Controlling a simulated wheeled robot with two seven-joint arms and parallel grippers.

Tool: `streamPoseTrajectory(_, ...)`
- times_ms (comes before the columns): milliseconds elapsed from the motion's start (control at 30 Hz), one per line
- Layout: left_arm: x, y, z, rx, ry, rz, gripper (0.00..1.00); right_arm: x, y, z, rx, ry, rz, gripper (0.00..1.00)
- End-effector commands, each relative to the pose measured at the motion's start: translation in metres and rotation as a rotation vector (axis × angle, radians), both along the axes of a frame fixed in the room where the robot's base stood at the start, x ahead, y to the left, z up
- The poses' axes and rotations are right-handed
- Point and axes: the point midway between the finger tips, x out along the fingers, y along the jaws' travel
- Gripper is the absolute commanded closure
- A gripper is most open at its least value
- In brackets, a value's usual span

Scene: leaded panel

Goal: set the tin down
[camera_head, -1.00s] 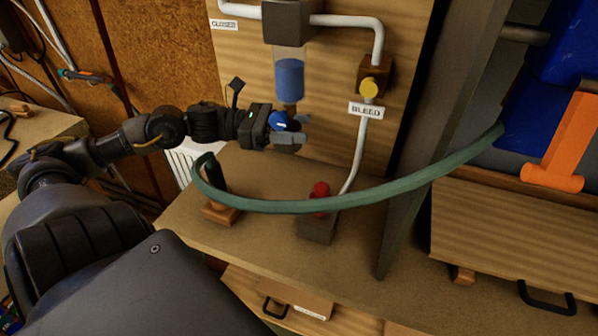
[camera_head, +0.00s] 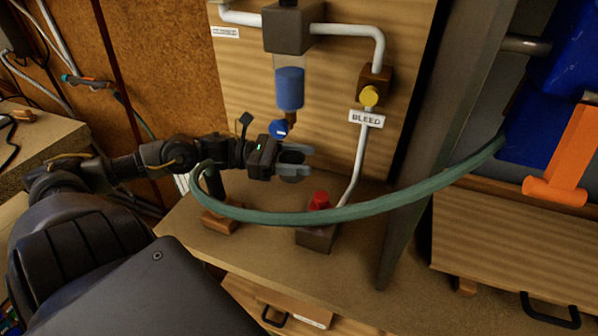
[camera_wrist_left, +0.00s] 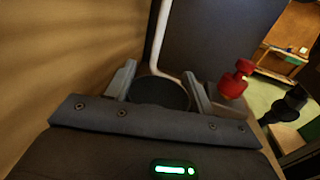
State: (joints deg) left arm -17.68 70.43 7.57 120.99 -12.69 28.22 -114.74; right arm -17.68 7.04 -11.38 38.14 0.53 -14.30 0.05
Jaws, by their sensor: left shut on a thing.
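In the left wrist view the tin's dark round top (camera_wrist_left: 160,93) sits between the two fingers. The tin is held in front of the wooden panel, below the blue knob (camera_head: 278,129) and the clear bowl with the blue filling (camera_head: 290,88). Whether its bottom touches the bench (camera_head: 262,190) cannot be told. My right gripper is not in view.
A green hose (camera_head: 350,213) loops across the front of the bench from a stand (camera_head: 222,219) on the left. A red knob (camera_head: 319,198) on a dark block stands right of the tin. The white bleed pipe (camera_head: 360,155) runs down behind it.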

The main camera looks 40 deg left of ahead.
Motion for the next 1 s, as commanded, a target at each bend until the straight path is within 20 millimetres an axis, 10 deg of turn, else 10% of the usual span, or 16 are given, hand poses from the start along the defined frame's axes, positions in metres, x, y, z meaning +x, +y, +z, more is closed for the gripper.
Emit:
streamPoseTrajectory(300,0.000,0.000,-0.038,-0.003,0.001,0.002,0.69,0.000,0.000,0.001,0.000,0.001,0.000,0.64)
streamPoseTrajectory(767,0.000,0.000,-0.045,-0.001,0.001,0.000,0.69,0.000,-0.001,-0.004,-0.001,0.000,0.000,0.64)
streamPoseTrajectory(800,0.000,0.000,-0.044,-0.001,0.001,0.000,0.42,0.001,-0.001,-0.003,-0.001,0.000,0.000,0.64)
streamPoseTrajectory(1000,-0.001,0.000,-0.044,-0.001,0.002,0.000,0.25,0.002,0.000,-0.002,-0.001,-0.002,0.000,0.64)
